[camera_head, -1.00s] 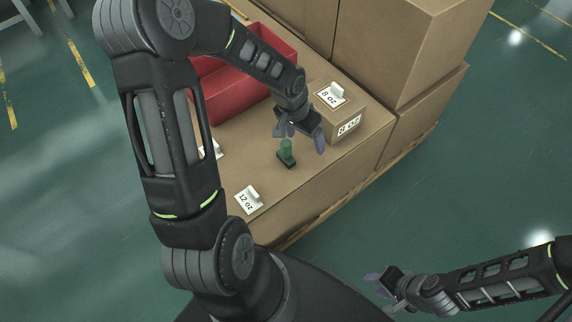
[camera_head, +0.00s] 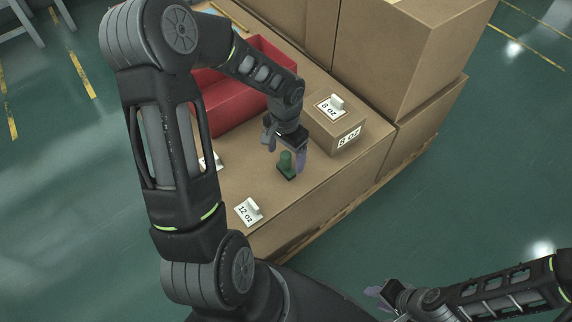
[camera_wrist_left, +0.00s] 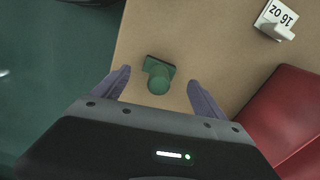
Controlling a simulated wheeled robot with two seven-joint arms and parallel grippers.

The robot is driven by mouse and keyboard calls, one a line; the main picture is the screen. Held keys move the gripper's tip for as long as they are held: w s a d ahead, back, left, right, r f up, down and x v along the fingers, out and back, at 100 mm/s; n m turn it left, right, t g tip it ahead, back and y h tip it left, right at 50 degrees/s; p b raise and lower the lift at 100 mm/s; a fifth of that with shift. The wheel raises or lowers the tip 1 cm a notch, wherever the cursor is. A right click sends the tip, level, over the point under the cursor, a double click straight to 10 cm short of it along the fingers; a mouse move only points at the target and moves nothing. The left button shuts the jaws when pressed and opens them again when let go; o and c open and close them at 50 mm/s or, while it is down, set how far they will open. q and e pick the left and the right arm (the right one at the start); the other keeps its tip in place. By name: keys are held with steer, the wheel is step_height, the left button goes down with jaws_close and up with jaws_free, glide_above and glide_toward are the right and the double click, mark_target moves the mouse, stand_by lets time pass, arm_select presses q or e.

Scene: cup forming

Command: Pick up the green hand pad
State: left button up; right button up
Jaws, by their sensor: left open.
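The green hand pad (camera_head: 286,165) stands on the cardboard surface, its round green knob upright on a dark flat base. It also shows in the left wrist view (camera_wrist_left: 158,78), between and a little beyond the fingers. My left gripper (camera_head: 286,158) is open above the hand pad, its two purple-grey fingers on either side of it and apart from it. The left wrist view shows the same open fingers (camera_wrist_left: 159,90) with a gap on each side of the pad. My right gripper (camera_head: 376,291) is low at the right, away from the boxes, too small to judge.
A red bin (camera_head: 232,113) stands behind the left gripper. A small "8 oz" box (camera_head: 322,122) stands close to its right. A "12 oz" label stand (camera_head: 249,211) is in front, and a "16 oz" stand (camera_wrist_left: 276,20) shows in the wrist view. Large cartons (camera_head: 400,50) rise behind.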

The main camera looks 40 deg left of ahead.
mark_target(286, 164)
arm_select(q)
step_height(286, 164, down, 5)
steer(key=shift+w+f+b, duration=0.1)
steer(key=shift+b, duration=0.6)
stand_by(0.3)
steer(key=c, duration=1.6)
steer(key=shift+o, duration=0.2)
step_height(286, 164, up, 10)
steer(key=shift+r+p, duration=0.1)
steer(key=shift+p, duration=1.1)
